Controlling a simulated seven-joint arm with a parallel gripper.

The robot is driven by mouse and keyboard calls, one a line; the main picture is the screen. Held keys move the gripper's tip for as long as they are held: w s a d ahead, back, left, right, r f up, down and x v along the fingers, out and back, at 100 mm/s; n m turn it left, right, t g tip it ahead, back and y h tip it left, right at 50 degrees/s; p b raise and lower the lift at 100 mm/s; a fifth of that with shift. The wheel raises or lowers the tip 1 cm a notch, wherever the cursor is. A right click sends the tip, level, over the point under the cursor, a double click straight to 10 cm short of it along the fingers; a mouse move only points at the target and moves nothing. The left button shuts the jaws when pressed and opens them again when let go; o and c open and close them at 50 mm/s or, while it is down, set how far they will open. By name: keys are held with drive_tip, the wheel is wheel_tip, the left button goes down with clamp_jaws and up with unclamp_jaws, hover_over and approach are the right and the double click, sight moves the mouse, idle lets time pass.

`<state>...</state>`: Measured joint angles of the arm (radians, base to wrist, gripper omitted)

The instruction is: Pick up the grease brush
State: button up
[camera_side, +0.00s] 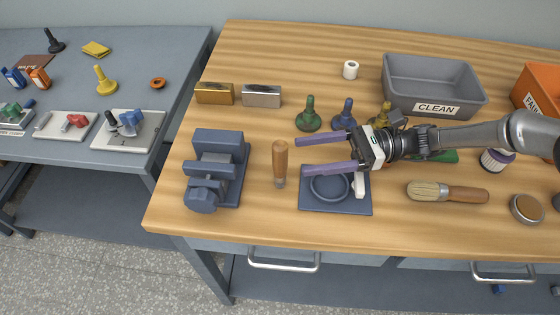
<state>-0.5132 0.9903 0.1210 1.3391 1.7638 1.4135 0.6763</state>
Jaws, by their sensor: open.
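The grease brush (448,192) lies flat on the wooden bench at the right front. It has pale bristles on the left and a brown wooden handle pointing right. My gripper (298,155) is open, with its two purple fingers pointing left. It is to the left of the brush and further back, above the blue square tray (338,205) with a round ring on it. Nothing shows between the fingers. My arm reaches in from the right, behind the brush.
Green (308,115) and blue (346,113) bobbin-like pieces stand behind. A round tin (526,208) sits right of the brush. Bare wood lies in front of the brush. A grey CLEAN bin (476,99) is at the back.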

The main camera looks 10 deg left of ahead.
sight(280, 167)
drive_tip(key=x, duration=0.9)
drive_tip(key=shift+w+a+r, duration=0.1)
drive_tip(key=shift+a, duration=0.15)
clamp_jaws()
